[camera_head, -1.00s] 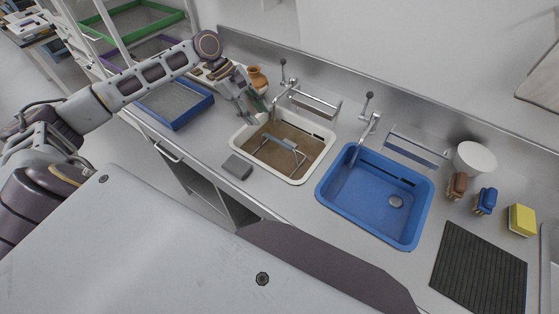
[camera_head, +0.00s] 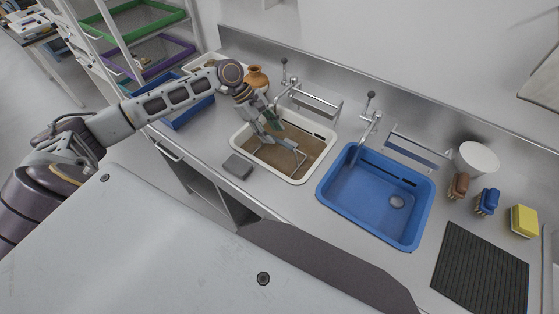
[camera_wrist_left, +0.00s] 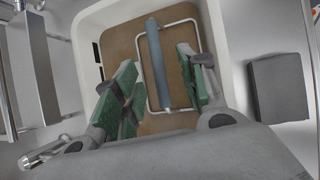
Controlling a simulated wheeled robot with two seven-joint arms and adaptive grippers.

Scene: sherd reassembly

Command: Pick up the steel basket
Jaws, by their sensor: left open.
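The steel basket (camera_head: 286,143) sits in the white basin (camera_head: 238,143) with the brown interior. Its grey bar handle and thin wire frame show; the rest of it is hidden in the brown. In the left wrist view the basket's bar (camera_wrist_left: 156,65) runs lengthwise between my fingers. My left gripper (camera_head: 272,126) is open and empty, its green-padded fingers pointing down over the basin. My right gripper is not in view.
A tap (camera_head: 283,93) and rail stand behind the basin. A grey block (camera_head: 238,166) lies at its front left. A blue basin (camera_head: 327,190) is to the right. An orange-brown pot (camera_head: 256,77) stands behind my left wrist. Brushes, a sponge (camera_head: 523,221) and a dark mat are further right.

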